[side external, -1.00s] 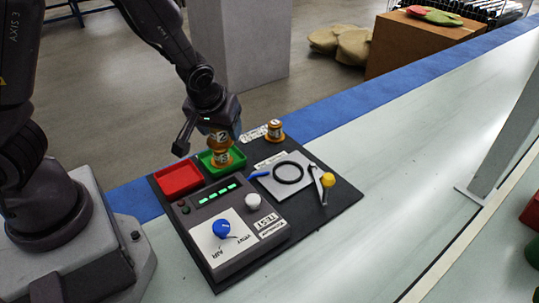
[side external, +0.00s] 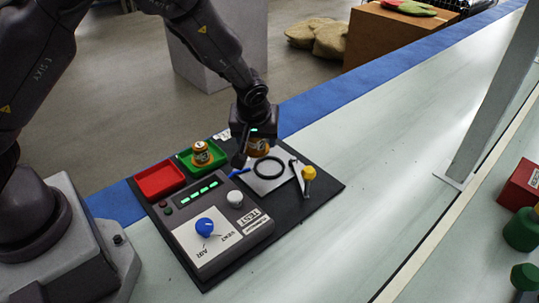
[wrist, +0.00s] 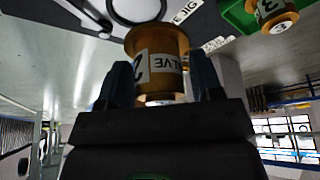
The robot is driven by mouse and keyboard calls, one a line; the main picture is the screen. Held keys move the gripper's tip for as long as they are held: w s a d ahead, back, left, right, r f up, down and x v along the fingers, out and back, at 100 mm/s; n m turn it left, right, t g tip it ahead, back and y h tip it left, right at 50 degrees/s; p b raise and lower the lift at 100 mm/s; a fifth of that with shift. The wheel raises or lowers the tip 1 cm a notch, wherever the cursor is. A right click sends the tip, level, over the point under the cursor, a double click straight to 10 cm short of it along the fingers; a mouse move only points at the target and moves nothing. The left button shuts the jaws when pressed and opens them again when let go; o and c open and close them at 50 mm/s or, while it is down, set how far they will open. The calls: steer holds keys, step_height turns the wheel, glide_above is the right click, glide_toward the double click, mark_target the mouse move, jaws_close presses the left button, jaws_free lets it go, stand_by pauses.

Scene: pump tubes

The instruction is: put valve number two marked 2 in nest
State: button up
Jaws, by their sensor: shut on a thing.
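Valve number two (wrist: 160,62) is an orange-brown cylinder with a white label reading VALVE and a dark numeral, partly cut by the view. My gripper (wrist: 158,85) is shut on its sides. In the side view my gripper (side external: 256,143) holds the valve (side external: 259,149) at the back of the pale plate with the black ring; I cannot tell whether it touches anything below. Another orange valve (side external: 201,154) stands in the green tray (side external: 187,166); its label shows a 3 in the wrist view (wrist: 272,12). I cannot pick out which spot is the nest.
A red tray (side external: 160,180) lies left of the green one. The grey test box (side external: 215,222) with a blue knob (side external: 205,227) stands in front. A yellow-knobbed lever (side external: 309,173) is right of the black ring (side external: 270,167).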

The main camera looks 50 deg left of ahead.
mark_target(270, 164)
steer(key=w+f, duration=0.1)
steer(key=f, duration=0.1)
steer(key=w+f, duration=0.2)
steer(key=shift+w, duration=0.1)
steer(key=shift+w+f, duration=0.15)
steer(key=shift+f, duration=0.75)
steer(key=shift+w+f, duration=0.1)
steer(key=shift+f, duration=0.75)
steer(key=shift+f, duration=0.25)
steer(key=shift+d+f, duration=0.1)
steer(key=shift+f, duration=0.35)
steer(key=o, duration=1.1)
steer(key=shift+c, duration=0.2)
steer(key=shift+o, duration=0.2)
steer(key=shift+r, duration=0.3)
steer(key=shift+o, duration=0.4)
steer(key=v, duration=1.3)
